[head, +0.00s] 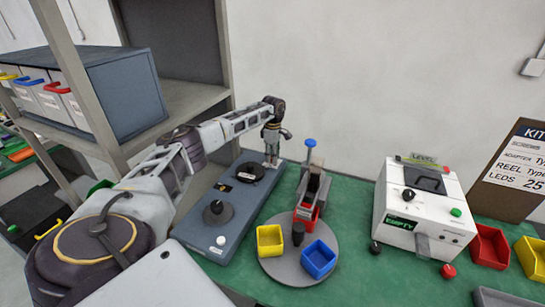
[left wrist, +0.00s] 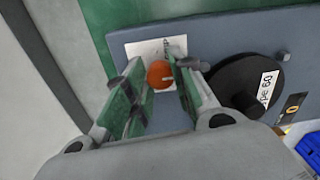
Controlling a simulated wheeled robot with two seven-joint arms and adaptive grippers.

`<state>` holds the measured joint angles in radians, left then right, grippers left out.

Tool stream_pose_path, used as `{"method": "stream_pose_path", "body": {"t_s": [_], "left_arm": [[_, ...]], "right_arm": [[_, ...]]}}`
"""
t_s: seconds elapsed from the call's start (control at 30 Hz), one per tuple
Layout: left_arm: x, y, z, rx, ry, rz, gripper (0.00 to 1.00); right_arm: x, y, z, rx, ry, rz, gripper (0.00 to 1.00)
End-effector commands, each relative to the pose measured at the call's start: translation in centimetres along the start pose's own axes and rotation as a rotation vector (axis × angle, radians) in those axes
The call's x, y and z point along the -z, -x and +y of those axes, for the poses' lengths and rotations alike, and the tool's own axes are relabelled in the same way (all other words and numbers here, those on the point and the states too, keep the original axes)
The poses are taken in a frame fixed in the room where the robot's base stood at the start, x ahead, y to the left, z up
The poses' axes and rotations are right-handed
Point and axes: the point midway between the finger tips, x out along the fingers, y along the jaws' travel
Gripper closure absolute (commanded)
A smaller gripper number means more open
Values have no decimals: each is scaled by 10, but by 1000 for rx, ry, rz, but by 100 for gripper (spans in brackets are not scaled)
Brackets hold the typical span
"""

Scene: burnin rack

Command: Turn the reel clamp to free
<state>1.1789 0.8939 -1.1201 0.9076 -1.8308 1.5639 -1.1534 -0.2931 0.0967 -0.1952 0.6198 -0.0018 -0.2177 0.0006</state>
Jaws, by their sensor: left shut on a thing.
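A round orange knob (left wrist: 160,74), which appears to be the reel clamp, sits on a white label plate (left wrist: 140,50) at the far end of a blue-grey base (head: 207,244). The plate's lettering is too small to read. My left gripper (head: 271,161) reaches down over the base's far end and is shut on the knob. In the left wrist view the fingers (left wrist: 158,84) stand on either side of it. A black disc (left wrist: 243,84) with a white tag lies beside the gripper; it also shows in the head view (head: 251,172). My right gripper is out of view.
On the green bench (head: 345,276) stand a turntable (head: 275,267) with yellow and blue bins, a red-based device with a blue knob (head: 310,143), and a white tester (head: 425,200). A shelf rack (head: 180,95) rises at the left behind my arm.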

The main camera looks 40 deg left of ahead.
Motion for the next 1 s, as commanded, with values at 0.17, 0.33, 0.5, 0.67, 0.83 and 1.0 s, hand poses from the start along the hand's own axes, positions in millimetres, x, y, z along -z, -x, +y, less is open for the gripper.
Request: {"method": "stream_pose_path", "body": {"t_s": [0.17, 0.33, 0.5, 0.67, 0.83, 1.0], "left_arm": [[0, 2, 1, -4, -5, -2, 99], [0, 2, 1, -4, -4, -2, 99], [0, 1, 1, -3, -3, -1, 57], [0, 1, 0, -2, -3, -1, 52], [0, 1, 0, -1, -3, 0, 52], [0, 4, 0, -2, -3, -1, 52]], "right_arm": [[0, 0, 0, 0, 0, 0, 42], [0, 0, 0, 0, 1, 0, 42], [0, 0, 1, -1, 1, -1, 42], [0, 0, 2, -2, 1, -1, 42], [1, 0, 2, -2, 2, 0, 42], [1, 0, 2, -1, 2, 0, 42]]}}
